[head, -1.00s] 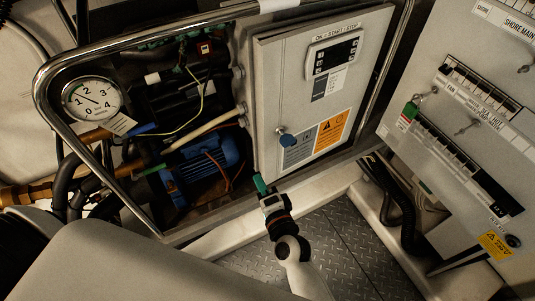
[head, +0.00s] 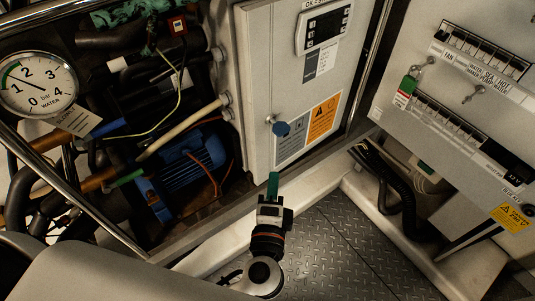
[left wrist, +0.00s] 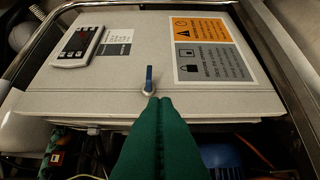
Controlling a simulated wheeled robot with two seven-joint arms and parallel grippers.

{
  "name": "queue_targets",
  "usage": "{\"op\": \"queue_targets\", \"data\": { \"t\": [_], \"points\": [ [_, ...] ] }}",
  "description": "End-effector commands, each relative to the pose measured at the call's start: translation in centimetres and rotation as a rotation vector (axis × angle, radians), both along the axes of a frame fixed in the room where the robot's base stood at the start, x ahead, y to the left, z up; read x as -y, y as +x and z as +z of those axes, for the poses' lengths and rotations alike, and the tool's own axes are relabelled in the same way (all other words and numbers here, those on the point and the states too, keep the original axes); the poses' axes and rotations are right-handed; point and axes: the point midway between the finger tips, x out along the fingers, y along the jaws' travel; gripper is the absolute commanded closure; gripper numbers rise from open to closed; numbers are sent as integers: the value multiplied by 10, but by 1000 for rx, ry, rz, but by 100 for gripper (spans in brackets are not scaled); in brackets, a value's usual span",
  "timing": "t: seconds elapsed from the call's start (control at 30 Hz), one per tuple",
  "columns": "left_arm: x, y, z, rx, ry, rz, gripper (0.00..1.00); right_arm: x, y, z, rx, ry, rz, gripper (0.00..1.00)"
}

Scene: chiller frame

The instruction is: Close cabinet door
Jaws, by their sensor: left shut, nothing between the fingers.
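The cabinet door (head: 293,85) is a pale grey panel with a display, orange and grey labels and a blue-handled latch (head: 281,128). It stands nearly flush with its box, and I cannot tell whether a small gap remains along its edge. My left gripper (head: 272,185) has green fingers pressed together, with nothing between them. It is at the lower left edge of the door, below the latch. In the left wrist view the shut fingers (left wrist: 160,105) point at the door (left wrist: 120,85), their tips close below the latch (left wrist: 149,80); contact is unclear. My right gripper is not in view.
A pressure gauge (head: 37,83), hoses and a blue motor (head: 188,165) fill the open frame left of the door. A breaker panel (head: 450,100) stands at the right. A pale sill (head: 225,240) and tread-plate floor (head: 335,250) lie below.

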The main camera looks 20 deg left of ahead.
Motion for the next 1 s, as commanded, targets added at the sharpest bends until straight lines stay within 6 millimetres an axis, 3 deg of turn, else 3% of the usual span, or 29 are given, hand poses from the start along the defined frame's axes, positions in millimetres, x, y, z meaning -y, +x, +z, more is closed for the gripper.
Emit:
{"op": "queue_targets", "data": {
  "t": [0.17, 0.53, 0.7, 1.0],
  "points": [
    [-5, 25, 4, 4, 2, 1, 100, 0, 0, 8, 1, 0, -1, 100],
    [-22, 100, 3, 1, 2, 0, 100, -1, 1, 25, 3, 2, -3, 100],
    [-43, 111, 2, -1, 3, -1, 100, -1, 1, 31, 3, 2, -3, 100],
    [-53, 117, -1, -2, 1, -1, 100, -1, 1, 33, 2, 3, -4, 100]
  ]
}}
